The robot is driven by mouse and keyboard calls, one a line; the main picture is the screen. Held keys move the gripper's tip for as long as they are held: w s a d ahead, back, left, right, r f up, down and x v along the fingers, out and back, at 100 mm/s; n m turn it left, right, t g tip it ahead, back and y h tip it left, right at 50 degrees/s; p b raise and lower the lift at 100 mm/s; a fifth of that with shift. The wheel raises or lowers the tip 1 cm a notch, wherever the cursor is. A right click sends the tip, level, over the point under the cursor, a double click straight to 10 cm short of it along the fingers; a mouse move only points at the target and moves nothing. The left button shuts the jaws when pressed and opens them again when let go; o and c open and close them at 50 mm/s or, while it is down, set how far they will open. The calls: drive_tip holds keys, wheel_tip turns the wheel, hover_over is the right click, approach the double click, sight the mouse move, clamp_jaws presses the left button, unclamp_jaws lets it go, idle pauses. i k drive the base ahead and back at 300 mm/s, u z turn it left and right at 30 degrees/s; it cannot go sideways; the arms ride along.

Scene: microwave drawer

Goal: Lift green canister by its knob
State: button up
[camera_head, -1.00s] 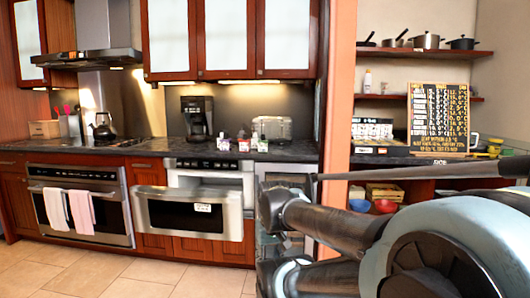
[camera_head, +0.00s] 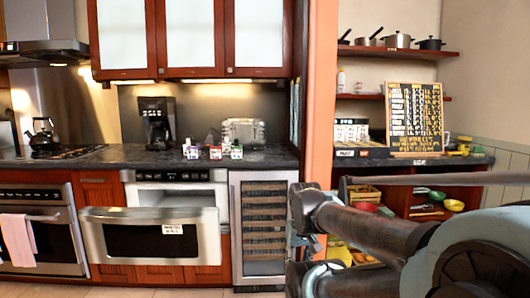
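Several small jars (camera_head: 215,153) with coloured tops stand in a short row on the dark counter, in front of the toaster. Green shows on some of them, but they are too small to tell which is the green canister or to make out its knob. My arm's dark links reach in from the right in the head view, well in front of the counter and apart from the jars. I cannot make out my gripper's fingers in this view.
A microwave drawer (camera_head: 152,236) stands pulled out below the counter (camera_head: 80,157), left of the jars. A coffee maker (camera_head: 156,122) and a toaster (camera_head: 244,131) stand on the counter. An orange wall end (camera_head: 321,110) is to the right. Counter between coffee maker and kettle (camera_head: 43,134) is clear.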

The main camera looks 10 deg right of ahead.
sight(236, 149)
drive_tip(key=z, duration=0.05)
drive_tip(key=i, duration=1.45)
drive_tip(key=u, duration=0.5)
